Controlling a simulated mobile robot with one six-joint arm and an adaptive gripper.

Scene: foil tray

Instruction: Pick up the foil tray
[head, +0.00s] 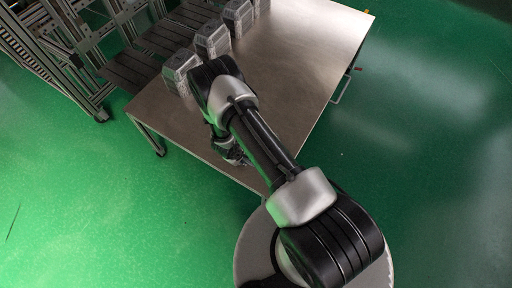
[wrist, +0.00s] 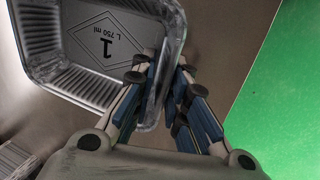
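The foil tray (wrist: 55,85) is a silver, ribbed rectangular container in the upper left of the wrist view. A diamond mark with "1 L 750 ml" shows on its floor. My gripper (wrist: 169,65) has one finger inside the tray and the other outside, with the near-right wall between them. The fingers are close together and look shut on that wall. The exact contact is hard to see. In the head view my gripper (head: 235,157) is low over the table's front-left part, and my arm largely hides the tray there.
The metal table (head: 305,45) has bare room on its right side. Grey metallic blocks or containers (head: 212,39) stand in a row along its left side. A dark slatted rack (head: 135,70) adjoins on the left. Green floor (head: 80,200) lies beyond the table edges.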

